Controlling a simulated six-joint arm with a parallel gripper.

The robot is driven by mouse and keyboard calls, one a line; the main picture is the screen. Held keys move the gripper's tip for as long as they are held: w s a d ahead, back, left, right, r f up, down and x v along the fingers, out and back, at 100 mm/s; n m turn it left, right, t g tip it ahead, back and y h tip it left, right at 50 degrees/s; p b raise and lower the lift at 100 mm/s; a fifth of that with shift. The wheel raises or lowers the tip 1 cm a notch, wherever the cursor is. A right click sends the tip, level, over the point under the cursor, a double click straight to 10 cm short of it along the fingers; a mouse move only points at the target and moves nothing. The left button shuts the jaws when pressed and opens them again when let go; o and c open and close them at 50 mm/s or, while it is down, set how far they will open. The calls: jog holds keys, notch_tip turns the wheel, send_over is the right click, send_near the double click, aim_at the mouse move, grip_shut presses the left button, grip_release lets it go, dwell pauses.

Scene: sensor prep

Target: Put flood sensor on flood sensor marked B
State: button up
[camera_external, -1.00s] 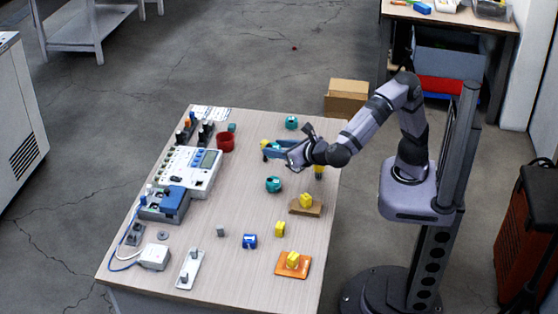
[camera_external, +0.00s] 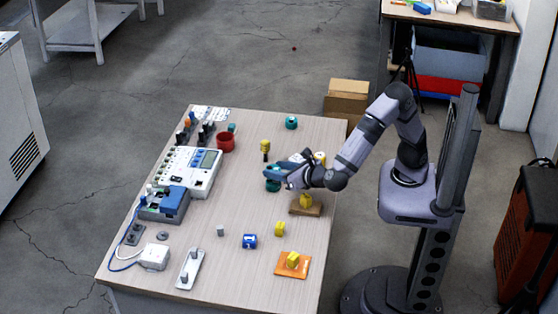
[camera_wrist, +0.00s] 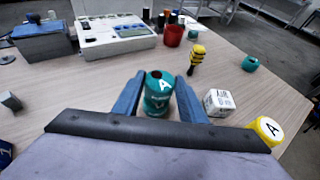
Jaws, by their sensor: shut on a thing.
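A teal rounded sensor marked A (camera_wrist: 158,95), which I take for a flood sensor, stands upright on the table between my blue gripper fingers. My gripper (camera_external: 273,174) is shut on it; in the wrist view the fingers (camera_wrist: 158,98) press in from both sides. In the external view the teal sensor (camera_external: 273,185) is partly hidden by my gripper. A second teal sensor of like shape (camera_external: 291,122) stands alone near the table's far edge. It also shows in the wrist view (camera_wrist: 250,63) at the right, where its letter is not readable.
A white lettered cube (camera_wrist: 218,103) and a yellow piece marked A (camera_wrist: 265,131) stand close right of my gripper. A yellow-black piece (camera_external: 265,147) and red cup (camera_external: 226,142) stand farther off. A yellow piece sits on a brown block (camera_external: 309,209). Table between the teal sensors is partly clear.

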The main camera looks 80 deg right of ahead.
jog(key=shift+f, duration=0.65)
jog(key=shift+f, duration=0.15)
jog(key=o, duration=1.1)
jog(key=shift+s+a+r, duration=0.1)
jog(key=shift+a+r, duration=0.05)
jog(key=shift+r, duration=0.1)
jog(key=v, duration=1.1)
jog(key=shift+s+a+p, duration=0.15)
jog(key=shift+s+p, duration=0.1)
jog(key=shift+p, duration=0.05)
